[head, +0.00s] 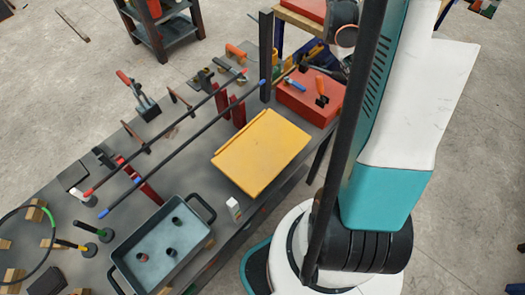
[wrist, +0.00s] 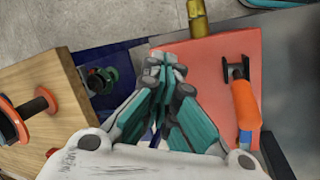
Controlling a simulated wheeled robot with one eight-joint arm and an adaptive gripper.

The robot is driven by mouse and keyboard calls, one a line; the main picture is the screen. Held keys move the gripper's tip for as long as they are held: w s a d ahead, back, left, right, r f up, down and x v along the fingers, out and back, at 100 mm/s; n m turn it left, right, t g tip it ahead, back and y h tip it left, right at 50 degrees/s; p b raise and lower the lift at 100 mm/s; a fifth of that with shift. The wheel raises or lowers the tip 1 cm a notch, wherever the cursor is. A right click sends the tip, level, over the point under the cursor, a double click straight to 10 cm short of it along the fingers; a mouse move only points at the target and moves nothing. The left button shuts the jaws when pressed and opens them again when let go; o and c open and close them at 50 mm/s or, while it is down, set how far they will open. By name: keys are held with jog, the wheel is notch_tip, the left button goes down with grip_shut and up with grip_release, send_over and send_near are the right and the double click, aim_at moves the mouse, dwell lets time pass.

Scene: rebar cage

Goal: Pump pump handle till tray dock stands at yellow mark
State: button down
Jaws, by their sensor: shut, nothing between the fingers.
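My gripper (wrist: 167,72) is shut and empty in the wrist view, its fingertips above the left edge of a red-orange surface. An orange handle (wrist: 245,105) with a dark metal end lies or stands on that surface, right of and apart from my gripper; I cannot tell whether it is the pump handle. In the head view an orange-handled tool (head: 320,88) shows on a red box (head: 296,108). A blue-grey tray (head: 122,262) with two handles stands at the front of the table. I cannot make out the tray dock or a yellow mark with certainty.
A yellow panel (head: 262,150) lies on the grey table beside two long bars (head: 180,145) on red supports. A wooden block (wrist: 40,95) with an orange reel is left of my gripper, and a brass cylinder (wrist: 197,18) is beyond it. Open floor surrounds the table.

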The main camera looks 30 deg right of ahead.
jog(key=shift+s+f, duration=0.1)
jog(key=shift+f, duration=0.3)
jog(key=shift+s+f+b, duration=0.1)
jog(key=shift+f+b, duration=0.6)
jog(key=shift+b, duration=0.1)
jog(key=shift+f, duration=0.1)
jog(key=w+r+p, duration=0.1)
jog(key=r, duration=0.1)
jog(key=w+r+p, duration=0.1)
jog(key=r+p, duration=0.1)
jog(key=r, duration=0.1)
jog(key=w+r+p, duration=0.1)
jog(key=r+p, duration=0.1)
jog(key=r, duration=0.1)
jog(key=shift+a+r, duration=0.1)
jog(key=shift+a, duration=0.25)
dwell(1.1)
